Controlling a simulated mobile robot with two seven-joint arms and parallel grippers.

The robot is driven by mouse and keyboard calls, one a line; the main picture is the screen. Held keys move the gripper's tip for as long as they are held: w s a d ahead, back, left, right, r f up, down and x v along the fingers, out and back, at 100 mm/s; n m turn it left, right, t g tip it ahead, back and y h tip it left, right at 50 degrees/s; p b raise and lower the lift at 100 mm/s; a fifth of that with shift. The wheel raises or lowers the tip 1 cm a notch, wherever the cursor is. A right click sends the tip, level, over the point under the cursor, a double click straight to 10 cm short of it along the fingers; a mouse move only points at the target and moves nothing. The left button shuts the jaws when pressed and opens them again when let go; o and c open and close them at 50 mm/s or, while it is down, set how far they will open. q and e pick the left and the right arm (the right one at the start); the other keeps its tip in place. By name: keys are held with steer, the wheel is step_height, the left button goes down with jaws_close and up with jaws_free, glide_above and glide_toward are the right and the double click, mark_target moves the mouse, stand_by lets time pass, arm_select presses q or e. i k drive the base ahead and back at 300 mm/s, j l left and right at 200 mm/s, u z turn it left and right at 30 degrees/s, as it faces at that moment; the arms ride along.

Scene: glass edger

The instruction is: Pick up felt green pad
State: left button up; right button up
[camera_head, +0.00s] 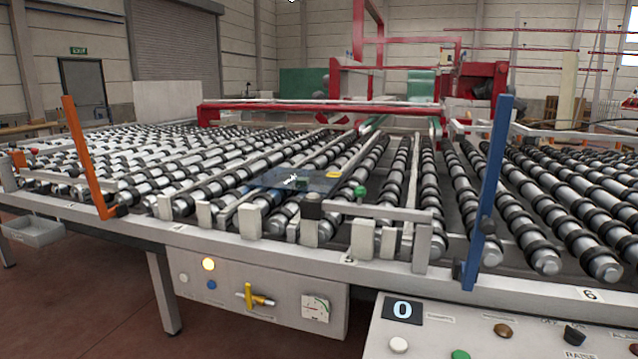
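A small dark green block (301,183), which looks like the felt pad, lies on a bluish glass sheet (270,181) on the rollers, near the middle of the view. It is too small to make out its texture. A small black-and-white item (289,179) sits just left of it, and a yellow item (333,174) lies at the right of the sheet. A round green knob (360,191) stands nearer the front rail. Neither of my grippers shows in the view.
The roller conveyor (170,165) fills the middle. An orange post (86,155) stands at the left and a blue post (488,190) at the right of the front rail. A control panel (460,335) is at the front right, a grey tray (33,231) at far left.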

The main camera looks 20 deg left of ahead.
mark_target(303, 181)
steer(key=j+z, duration=0.8)
steer(key=j, duration=0.2)
steer(key=k+j+z, duration=0.1)
steer(key=j+z, duration=0.35)
